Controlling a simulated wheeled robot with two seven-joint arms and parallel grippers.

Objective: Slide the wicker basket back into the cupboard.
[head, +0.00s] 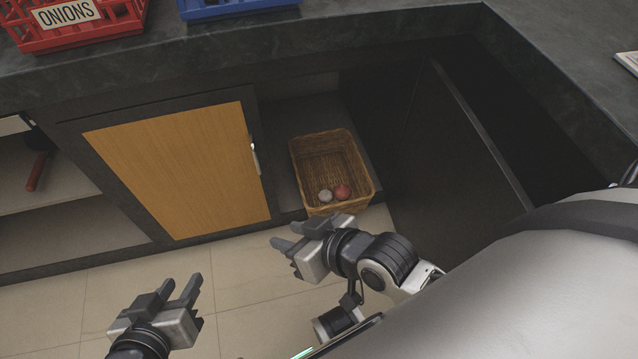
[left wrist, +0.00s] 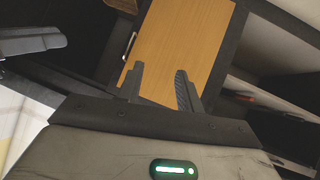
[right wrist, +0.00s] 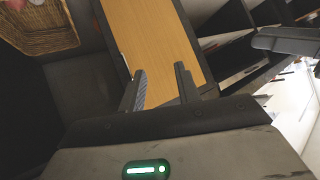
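The brown wicker basket (head: 330,158) sits at the opening of the low cupboard (head: 300,100), its front end near the cupboard's front edge. A white ball (head: 325,195) and a red ball (head: 342,191) lie inside it. The basket (right wrist: 42,28) also shows at the upper left of the right wrist view. My right gripper (head: 281,252) is open and empty, in front of the basket's near end and to its left, apart from it. My left gripper (head: 178,288) is open and empty over the floor, farther left.
A closed wooden door (head: 180,165) with a handle (head: 254,158) stands left of the basket. A dark open door panel (head: 460,150) stands to its right. Open shelves (head: 60,200) are at the left. A red crate (head: 80,30) labelled ONIONS and a blue crate (head: 235,8) stand on the counter.

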